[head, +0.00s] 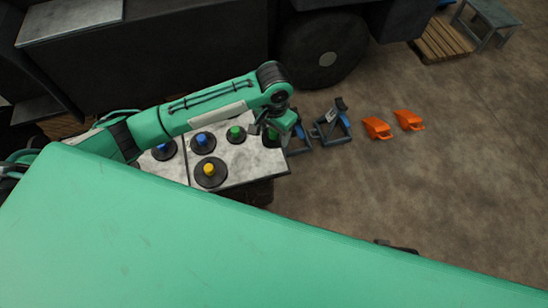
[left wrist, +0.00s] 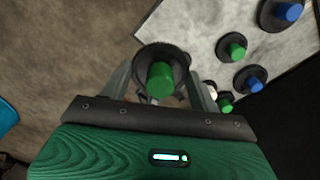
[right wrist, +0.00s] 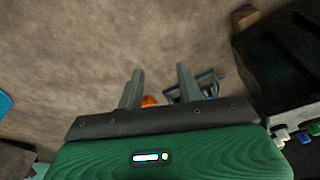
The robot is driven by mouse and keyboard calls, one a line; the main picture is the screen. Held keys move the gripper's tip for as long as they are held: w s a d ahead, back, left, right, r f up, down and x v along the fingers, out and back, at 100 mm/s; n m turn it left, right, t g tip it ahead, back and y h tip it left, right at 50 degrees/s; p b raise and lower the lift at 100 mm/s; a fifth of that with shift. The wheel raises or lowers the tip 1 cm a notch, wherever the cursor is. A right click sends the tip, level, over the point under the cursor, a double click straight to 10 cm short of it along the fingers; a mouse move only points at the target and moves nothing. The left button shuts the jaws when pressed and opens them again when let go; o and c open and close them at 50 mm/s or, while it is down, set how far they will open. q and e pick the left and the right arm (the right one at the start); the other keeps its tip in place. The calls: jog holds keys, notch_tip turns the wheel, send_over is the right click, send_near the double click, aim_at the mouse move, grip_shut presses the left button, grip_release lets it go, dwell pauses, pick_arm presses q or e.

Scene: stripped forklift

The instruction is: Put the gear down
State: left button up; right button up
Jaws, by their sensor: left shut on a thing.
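My left gripper (head: 275,122) is shut on a dark round gear with a green knob (left wrist: 160,80). In the left wrist view the gear sits between the two fingers. In the head view this gear (head: 271,138) shows just under the gripper, at the right end of the pale table top (head: 250,176). I cannot tell whether it touches the top. My right gripper (right wrist: 160,82) is open and empty in the right wrist view, above the floor.
Other gears stand on the table: a green-knobbed one (head: 236,134), a blue-knobbed one (head: 203,142) and a yellow-knobbed one (head: 210,171). Blue-grey metal stands (head: 333,122) and orange pieces (head: 377,127) lie on the floor to the right. The dark forklift (head: 180,60) stands behind.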

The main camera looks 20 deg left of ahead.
pick_arm(q)
jog(key=b, duration=0.2)
send_over(274, 161)
notch_tip(274, 161, down, 10)
notch_tip(274, 161, down, 4)
jog(key=shift+s, duration=0.1)
jog(key=shift+f, duration=0.15)
pick_arm(e)
notch_tip(274, 161, up, 6)
jog(key=shift+s+t, duration=0.15)
jog(key=shift+t, duration=0.25)
jog(key=shift+d, duration=0.1)
pick_arm(q)
jog(key=o, duration=0.6)
jog(key=shift+f, duration=0.1)
jog(key=o, duration=0.3)
pick_arm(e)
jog(key=shift+s+f, duration=0.1)
jog(key=shift+f, duration=0.35)
